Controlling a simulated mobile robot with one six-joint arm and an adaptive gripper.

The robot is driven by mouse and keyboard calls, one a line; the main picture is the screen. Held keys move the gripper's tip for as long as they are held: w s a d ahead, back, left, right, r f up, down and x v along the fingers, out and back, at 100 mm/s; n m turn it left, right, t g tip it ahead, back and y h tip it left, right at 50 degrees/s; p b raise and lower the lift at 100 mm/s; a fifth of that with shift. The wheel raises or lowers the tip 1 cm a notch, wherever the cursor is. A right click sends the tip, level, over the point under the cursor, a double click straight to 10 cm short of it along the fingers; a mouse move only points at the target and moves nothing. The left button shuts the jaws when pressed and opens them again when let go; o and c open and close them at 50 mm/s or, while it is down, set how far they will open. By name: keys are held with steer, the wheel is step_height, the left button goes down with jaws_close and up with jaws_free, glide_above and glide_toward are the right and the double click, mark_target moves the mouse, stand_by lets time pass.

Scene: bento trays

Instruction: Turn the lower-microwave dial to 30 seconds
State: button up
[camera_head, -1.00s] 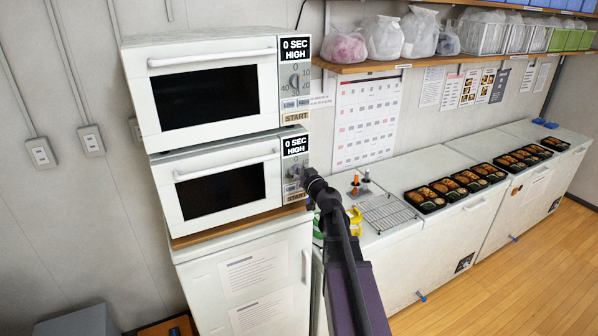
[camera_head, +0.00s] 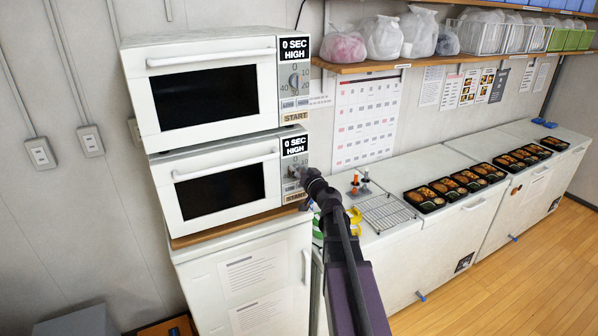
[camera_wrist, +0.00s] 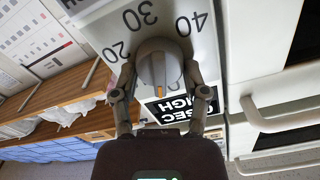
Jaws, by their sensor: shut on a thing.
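The lower microwave (camera_head: 222,152) is white with a black window. Its display (camera_head: 295,146) reads 0 SEC HIGH. Its dial (camera_head: 292,172) is partly hidden by my gripper (camera_head: 299,175) in the head view. In the wrist view the grey dial (camera_wrist: 158,62) sits between the two fingers of my gripper (camera_wrist: 159,60), which is shut on it. The orange pointer line on the dial points down in that picture, toward the display (camera_wrist: 180,105). The numbers 20, 30 and 40 show around the dial's far side, with 30 opposite the pointer.
The upper microwave (camera_head: 200,85) stands on the lower one and also reads 0 SEC HIGH. The START button (camera_head: 295,197) lies just below the lower dial. A wire rack (camera_head: 385,213) and bento trays (camera_head: 425,199) lie on the counters to the right.

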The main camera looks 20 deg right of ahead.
steer(key=m, duration=0.4)
steer(key=shift+f+m, duration=0.1)
steer(key=shift+m, duration=0.2)
steer(key=m, duration=0.3)
steer(key=shift+d+f+m, duration=0.1)
steer(key=shift+d+m, duration=0.05)
steer(key=shift+m, duration=0.25)
steer(key=m, duration=0.4)
steer(key=shift+f, duration=0.1)
steer(key=m, duration=0.4)
steer(key=shift+f+b, duration=0.1)
steer(key=shift+b, duration=0.25)
steer(key=m, duration=0.4)
steer(key=shift+f+m, duration=0.15)
steer(key=shift+m, duration=0.15)
steer(key=m, duration=0.3)
steer(key=shift+m, duration=0.3)
steer(key=m, duration=0.3)
steer(key=shift+f+m, duration=0.1)
steer(key=shift+m, duration=0.2)
steer(key=shift+a+m, duration=0.15)
steer(key=shift+m, duration=0.8)
steer(key=shift+a+m, duration=0.1)
steer(key=shift+m, duration=0.85)
